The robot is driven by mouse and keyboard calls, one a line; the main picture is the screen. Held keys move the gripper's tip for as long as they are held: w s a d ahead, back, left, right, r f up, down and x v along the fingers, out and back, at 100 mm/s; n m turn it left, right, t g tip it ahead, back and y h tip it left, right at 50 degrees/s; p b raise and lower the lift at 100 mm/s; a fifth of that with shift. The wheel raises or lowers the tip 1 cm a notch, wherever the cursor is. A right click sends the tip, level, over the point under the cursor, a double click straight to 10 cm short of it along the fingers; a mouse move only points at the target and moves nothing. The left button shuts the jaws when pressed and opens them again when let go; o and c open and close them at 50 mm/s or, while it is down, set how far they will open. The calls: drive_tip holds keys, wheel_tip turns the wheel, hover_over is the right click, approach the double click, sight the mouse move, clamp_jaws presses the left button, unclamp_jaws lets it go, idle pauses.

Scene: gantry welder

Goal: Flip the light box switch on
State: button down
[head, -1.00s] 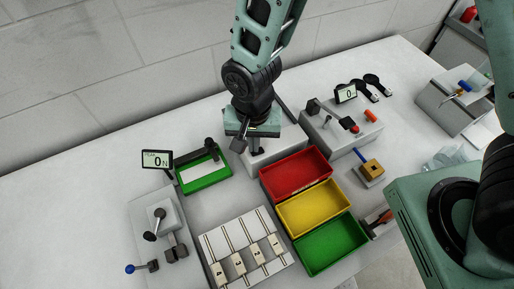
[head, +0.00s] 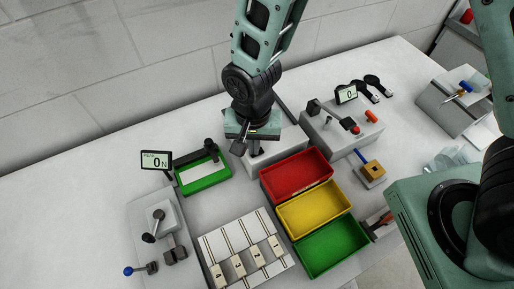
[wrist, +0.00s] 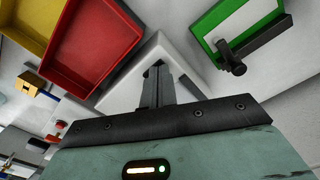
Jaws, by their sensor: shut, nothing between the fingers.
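My gripper (head: 254,147) points down over a white box (head: 286,144) behind the red bin, and its fingers are together with nothing between them. In the wrist view the closed fingers (wrist: 155,80) reach to the top of the white box (wrist: 120,95). A small dark part shows at the fingertips there; I cannot tell whether it is a switch or whether the fingers touch it. My gripper and wrist hide part of the box top. No label marks it as the light box, and no lit lamp is visible on it.
A red bin (head: 271,182), yellow bin (head: 350,207) and green bin (head: 366,240) stand in front of the box. A green-framed device (head: 204,183) with a black handle is to the left. A grey box with levers (head: 322,131) is to the right.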

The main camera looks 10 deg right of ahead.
wheel_tip(320, 180, up, 7)
drive_tip(key=p, duration=0.5)
idle(0.7)
drive_tip(key=s+d+r+n+b, duration=0.7)
drive_tip(key=s+d+r+n, duration=0.1)
drive_tip(key=s+r+n, duration=0.1)
drive_tip(key=shift+s+r+n+y+b, duration=0.15)
drive_tip(key=shift+s+n+y+b, duration=0.2)
drive_tip(key=shift+s+n, duration=0.65)
drive_tip(key=shift+s, duration=0.15)
